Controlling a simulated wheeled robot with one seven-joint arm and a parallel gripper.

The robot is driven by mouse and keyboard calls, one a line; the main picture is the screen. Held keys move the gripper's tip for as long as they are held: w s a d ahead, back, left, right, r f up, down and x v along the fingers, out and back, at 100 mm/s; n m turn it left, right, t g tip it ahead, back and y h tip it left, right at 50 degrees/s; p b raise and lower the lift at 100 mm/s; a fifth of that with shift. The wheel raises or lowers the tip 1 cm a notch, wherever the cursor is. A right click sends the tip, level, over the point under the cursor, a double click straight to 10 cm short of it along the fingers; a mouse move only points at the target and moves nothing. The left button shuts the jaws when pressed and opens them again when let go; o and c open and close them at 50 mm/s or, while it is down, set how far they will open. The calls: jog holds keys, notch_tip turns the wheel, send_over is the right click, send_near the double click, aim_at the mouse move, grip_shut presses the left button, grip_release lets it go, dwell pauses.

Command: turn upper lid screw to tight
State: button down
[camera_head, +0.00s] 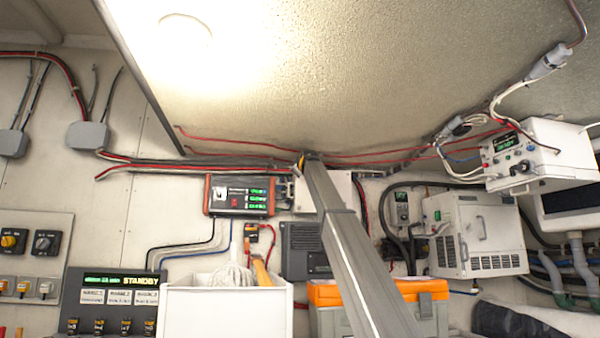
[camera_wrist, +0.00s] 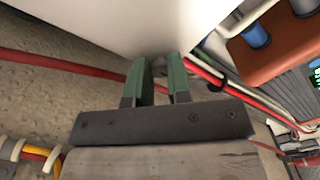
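A white box (camera_head: 340,192) is mounted on the wall at the middle of the head view, partly hidden behind my arm. A white box face (camera_wrist: 105,25) fills the top of the wrist view, and my gripper's two green fingers reach to its lower edge. My gripper (camera_wrist: 160,65) has its fingertips apart, with a small grey round thing (camera_wrist: 158,62) between them. That thing may be a lid screw, but its slot and turn angle do not show. I cannot tell whether the fingers touch it. In the head view the gripper is mostly hidden by my arm.
Red cables (camera_wrist: 60,72) run close to the fingers in the wrist view. An orange-ended charger (camera_head: 238,195) hangs left of the box, and a dark grey unit (camera_head: 303,248) below. A white bin (camera_head: 225,312) and an orange-lidded case (camera_head: 420,288) stand in front.

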jog(key=shift+m, duration=0.4)
jog(key=m, duration=1.7)
dwell(0.6)
jog(key=c, duration=1.1)
grip_release()
jog(key=shift+o, duration=0.2)
jog(key=shift+s, duration=0.15)
